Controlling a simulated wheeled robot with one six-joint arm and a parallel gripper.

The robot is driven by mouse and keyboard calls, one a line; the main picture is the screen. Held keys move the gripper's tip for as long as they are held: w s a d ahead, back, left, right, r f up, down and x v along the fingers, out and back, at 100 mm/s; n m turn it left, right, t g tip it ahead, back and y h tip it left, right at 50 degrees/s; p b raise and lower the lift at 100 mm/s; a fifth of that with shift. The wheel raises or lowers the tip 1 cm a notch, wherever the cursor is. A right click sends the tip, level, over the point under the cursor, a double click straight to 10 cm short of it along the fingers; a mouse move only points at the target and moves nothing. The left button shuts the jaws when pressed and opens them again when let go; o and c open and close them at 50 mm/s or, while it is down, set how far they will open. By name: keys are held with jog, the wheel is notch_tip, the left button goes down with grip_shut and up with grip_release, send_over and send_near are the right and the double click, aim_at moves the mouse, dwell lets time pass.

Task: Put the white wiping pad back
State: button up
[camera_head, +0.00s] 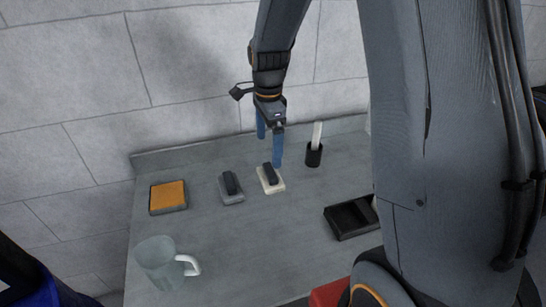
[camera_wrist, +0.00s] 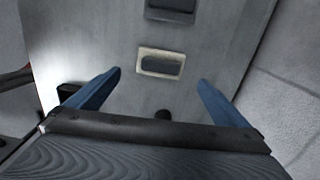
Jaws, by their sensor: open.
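The white wiping pad (camera_head: 272,185) lies flat on the grey bench, with a black handle on top. It also shows in the wrist view (camera_wrist: 143,67), between and just beyond my fingertips. My gripper (camera_head: 270,152) points down with its two blue fingers apart, above and slightly behind the pad. It is open and empty; in the wrist view the fingers (camera_wrist: 160,77) stand on either side of the pad. I see no contact between them and the pad.
A grey pad with a black handle (camera_head: 231,190) lies left of the white one. Further left is an orange sponge on a dark tray (camera_head: 168,195). A black cup with a white stick (camera_head: 314,155) and a black tray (camera_head: 348,219) are right. A glass mug (camera_head: 160,262) stands front left.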

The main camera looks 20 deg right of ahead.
jog(key=s+r+n+t, duration=0.1)
jog(key=s+r+n, duration=0.1)
jog(key=s+n, duration=1.5)
jog(key=shift+s+d+r+n+t, duration=0.2)
jog(key=shift+s+n+t, duration=0.1)
jog(key=shift+s, duration=0.6)
jog(key=shift+f+b, duration=0.35)
jog(key=shift+f, duration=0.1)
